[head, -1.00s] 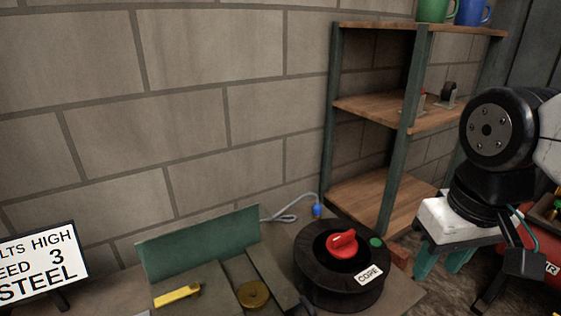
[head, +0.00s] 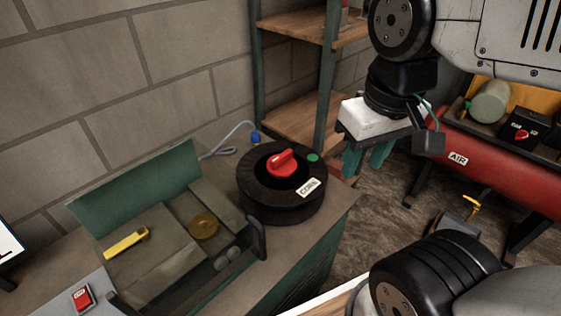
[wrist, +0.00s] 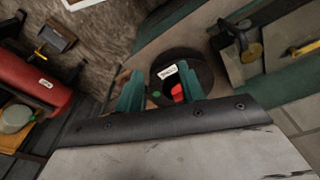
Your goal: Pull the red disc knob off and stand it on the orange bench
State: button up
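A red disc knob (head: 283,163) with a raised grip sits on top of a round black drum (head: 270,205) on the workbench. It shows partly in the wrist view (wrist: 178,93), close beside one finger in the picture. My gripper (head: 366,160) is to the right of the drum in the head view, apart from it, with its teal fingers pointing down. In the wrist view its fingers (wrist: 161,75) stand apart with nothing between them held. Orange surfaces, probably the orange bench (head: 543,108), show at the far right behind the red tank.
A red air tank (head: 500,165) lies at the right. A black box with a red knob (head: 528,130) and a pale green jar (head: 490,102) stand behind it. A wooden shelf (head: 300,118) stands behind the drum. A yellow handle (head: 126,242) and brass disc (head: 204,226) are left of it.

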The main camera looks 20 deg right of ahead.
dwell(0.4)
jog(key=o, duration=1.2)
jog(key=shift+w+f, duration=0.15)
jog(key=shift+f, duration=0.15)
jog(key=n+g, duration=0.2)
jog(key=n, duration=0.2)
send_over(281, 155)
notch_tip(281, 155, down, 9)
jog(key=shift+d, duration=0.15)
jog(key=shift+n+t, duration=0.3)
jog(key=shift+f, duration=4.45)
